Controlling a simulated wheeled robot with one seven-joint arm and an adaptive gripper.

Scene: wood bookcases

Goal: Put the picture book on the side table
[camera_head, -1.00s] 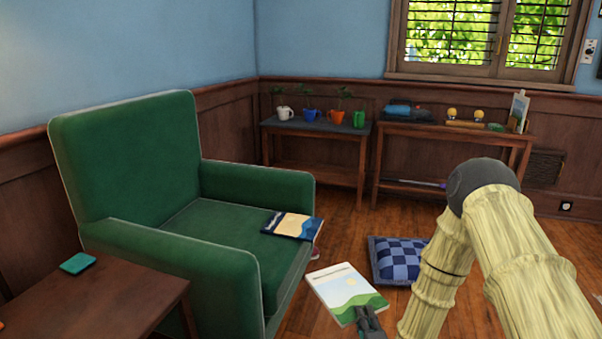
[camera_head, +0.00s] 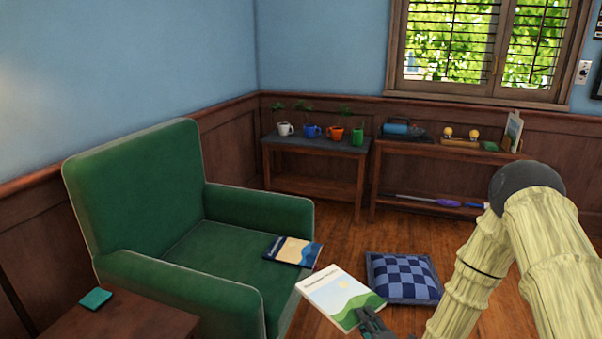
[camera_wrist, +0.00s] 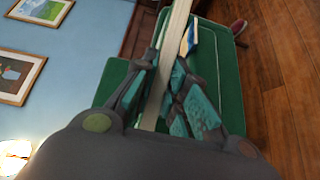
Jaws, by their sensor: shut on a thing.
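In the wrist view the book (camera_wrist: 174,50) shows edge-on between the two teal-padded fingers. The book is in the air right of the green armchair. A brown wood side table (camera_head: 135,325) is at the lower left, partly cut off by the frame, with a teal coaster (camera_head: 95,299) on it. I cannot tell which book the task means; a second book (camera_head: 292,251) lies on the armchair seat.
The green armchair (camera_head: 140,190) stands between the held book and the side table. A blue checked cushion (camera_head: 404,277) lies on the floor.

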